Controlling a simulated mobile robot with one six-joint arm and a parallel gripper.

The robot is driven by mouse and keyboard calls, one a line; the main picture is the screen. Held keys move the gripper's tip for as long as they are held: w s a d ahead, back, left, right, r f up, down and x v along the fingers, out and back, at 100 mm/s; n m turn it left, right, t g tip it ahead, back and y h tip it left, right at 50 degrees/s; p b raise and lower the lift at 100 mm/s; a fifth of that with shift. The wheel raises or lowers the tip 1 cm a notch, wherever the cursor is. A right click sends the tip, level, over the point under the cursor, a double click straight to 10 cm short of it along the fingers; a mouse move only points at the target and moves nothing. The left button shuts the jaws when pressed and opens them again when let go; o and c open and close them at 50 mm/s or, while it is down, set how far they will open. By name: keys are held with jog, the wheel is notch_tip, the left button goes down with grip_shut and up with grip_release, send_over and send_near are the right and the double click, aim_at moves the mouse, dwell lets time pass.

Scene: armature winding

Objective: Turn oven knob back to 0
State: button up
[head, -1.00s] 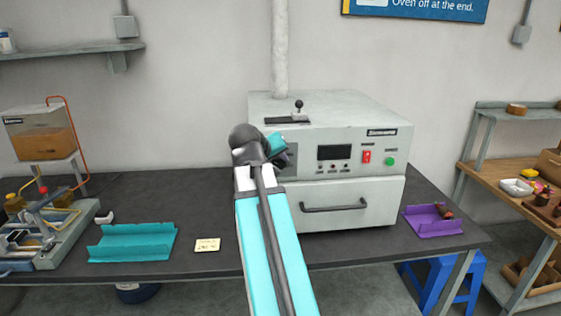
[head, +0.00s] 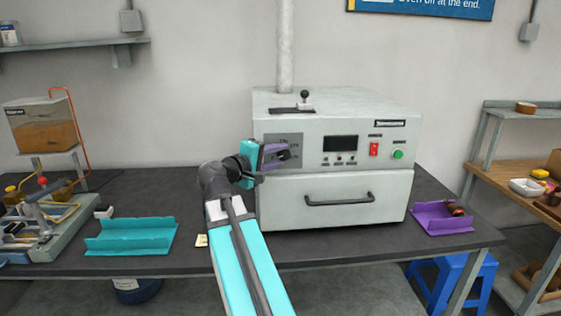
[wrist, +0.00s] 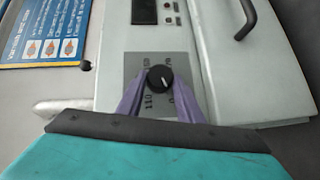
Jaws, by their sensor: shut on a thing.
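The oven (head: 340,180) is a white box with a drawer and a front panel. Its black round knob (wrist: 160,78) sits on a grey plate (wrist: 133,66) and carries a short pale pointer mark. Around the knob are printed marks, one reading about 110; the rest are partly covered. My gripper (head: 286,153) has purple fingers at the left of the oven panel. In the wrist view, the fingers lie on both sides of the knob and are shut on it. In the head view the knob is hidden behind the fingers.
The panel has a dark display (head: 341,143), a red switch (head: 374,149) and a green button (head: 398,154). The drawer handle (head: 339,199) sticks out below. A teal tray (head: 130,238) lies left on the table, a purple tray (head: 440,222) right.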

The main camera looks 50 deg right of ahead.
jog(key=shift+s+f+n+g+h+b, duration=0.15)
jog(key=shift+f+n+g+h+b, duration=0.2)
jog(key=shift+n+h+b, duration=0.4)
jog(key=o, duration=1.1)
jog(key=shift+d, duration=0.15)
jog(key=shift+c, duration=0.2)
jog(key=shift+r, duration=0.1)
jog(key=s+a+b, duration=0.1)
jog(key=a+b, duration=0.3)
jog(key=a, duration=1)
